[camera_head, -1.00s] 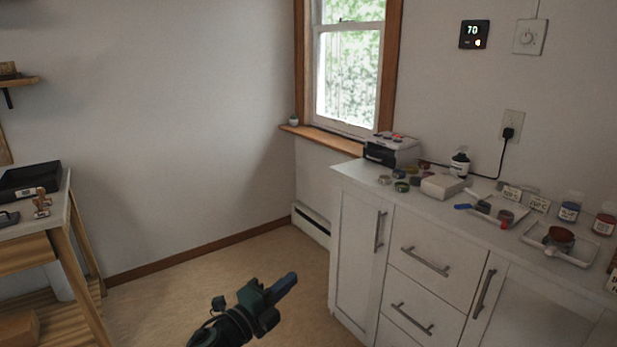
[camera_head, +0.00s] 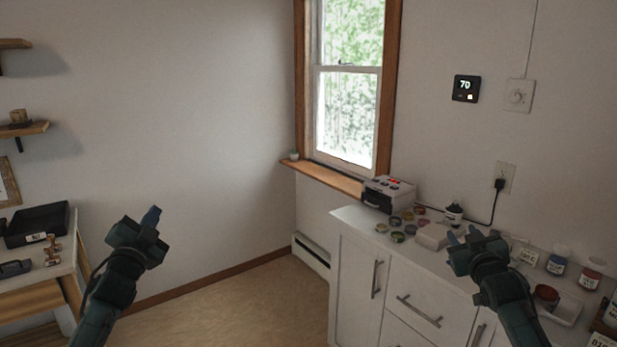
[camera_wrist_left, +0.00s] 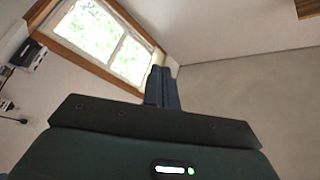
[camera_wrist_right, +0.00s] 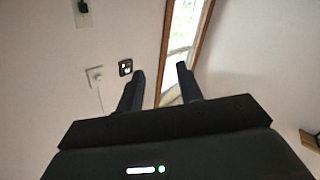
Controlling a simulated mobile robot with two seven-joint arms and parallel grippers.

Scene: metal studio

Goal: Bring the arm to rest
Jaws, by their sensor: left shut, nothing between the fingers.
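My left gripper (camera_head: 151,217) is raised in front of the bare wall at the left of the head view. Its fingers are together and empty, as the left wrist view (camera_wrist_left: 162,88) shows. My right gripper (camera_head: 464,237) is raised in front of the white cabinet at the right. Its two fingers stand apart with nothing between them, also seen in the right wrist view (camera_wrist_right: 160,85). Both grippers point upward and away from me. The right gripper hides part of the countertop behind it.
A white cabinet (camera_head: 350,262) at right carries a small machine (camera_head: 388,193), several small round tins, a bottle (camera_head: 453,214) and jars (camera_head: 557,263). A table at left holds a black tray (camera_head: 37,225). A window (camera_head: 347,90) is behind. Floor between is clear.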

